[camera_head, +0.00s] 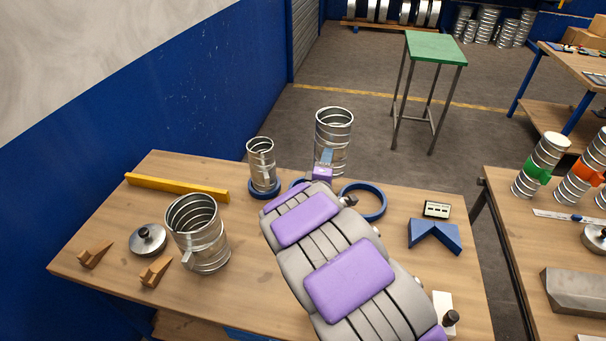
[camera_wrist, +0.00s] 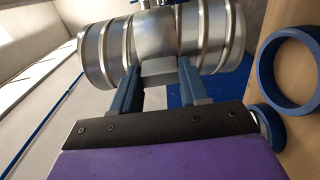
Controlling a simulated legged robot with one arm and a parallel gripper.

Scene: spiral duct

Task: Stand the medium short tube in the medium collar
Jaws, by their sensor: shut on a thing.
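The medium short tube (camera_head: 333,128) is a ribbed silver duct piece, held roughly upright above the far side of the wooden table. My gripper (camera_head: 325,162) is shut on a small grey block on the tube's side. In the wrist view the tube (camera_wrist: 205,35) lies sideways across the picture, and both blue fingers (camera_wrist: 158,78) pinch that block. The medium collar (camera_head: 298,183) appears to be the blue ring mostly hidden behind my arm.
A larger blue collar (camera_head: 376,213) lies empty to the right. A narrow tube (camera_head: 261,155) stands in a small blue collar (camera_head: 264,193) to the left. A wide tube (camera_head: 200,240), a lidded disc (camera_head: 148,240), a yellow bar (camera_head: 175,188) and blue V-block (camera_head: 434,236) are on the table.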

